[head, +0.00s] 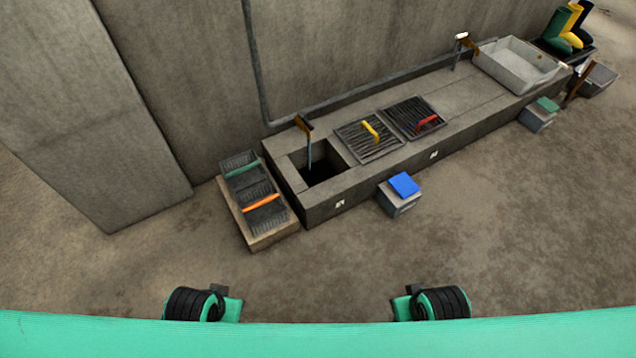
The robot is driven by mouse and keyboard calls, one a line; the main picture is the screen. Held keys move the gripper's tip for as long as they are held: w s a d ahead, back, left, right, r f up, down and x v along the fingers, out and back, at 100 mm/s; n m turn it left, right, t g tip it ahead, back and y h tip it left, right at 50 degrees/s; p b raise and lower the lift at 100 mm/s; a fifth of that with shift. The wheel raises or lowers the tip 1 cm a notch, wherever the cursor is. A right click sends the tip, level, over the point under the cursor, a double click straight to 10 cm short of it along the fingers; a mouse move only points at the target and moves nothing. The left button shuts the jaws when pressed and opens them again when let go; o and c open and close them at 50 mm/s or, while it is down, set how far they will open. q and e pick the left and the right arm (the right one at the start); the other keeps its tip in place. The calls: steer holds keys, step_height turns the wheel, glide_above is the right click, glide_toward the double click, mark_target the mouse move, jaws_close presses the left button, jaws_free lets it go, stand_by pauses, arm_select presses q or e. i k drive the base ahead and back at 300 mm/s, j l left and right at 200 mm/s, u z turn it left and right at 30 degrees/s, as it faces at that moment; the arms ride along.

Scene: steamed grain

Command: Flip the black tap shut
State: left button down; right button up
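Two small taps stand along the back of the long concrete trough. The nearer one (304,124) has a dark and brown head above a square open pit (318,165). A thin bluish-grey line, a stream or a pipe, runs down from it into the pit. The farther tap (466,41) has a pale end and a brown spout beside a pale basin. Both are too small to tell which is the black one or how its lever stands. Only parts of my two arms show at the bottom edge; neither gripper is in view.
Two dark grates with a yellow handle (370,130) and a red handle (427,121) lie on the trough. A low block with dark racks (258,196) stands at its left end. A small block with a blue top (403,184) stands in front. The near floor is clear.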

mark_target(300, 114)
steer(key=i+l, duration=0.3)
steer(key=l, duration=0.2)
steer(key=i+l, duration=0.35)
steer(key=l, duration=0.15)
steer(key=i+l, duration=0.3)
steer(key=l, duration=0.2)
steer(key=i+l, duration=0.35)
steer(key=l, duration=0.15)
steer(key=z, duration=0.05)
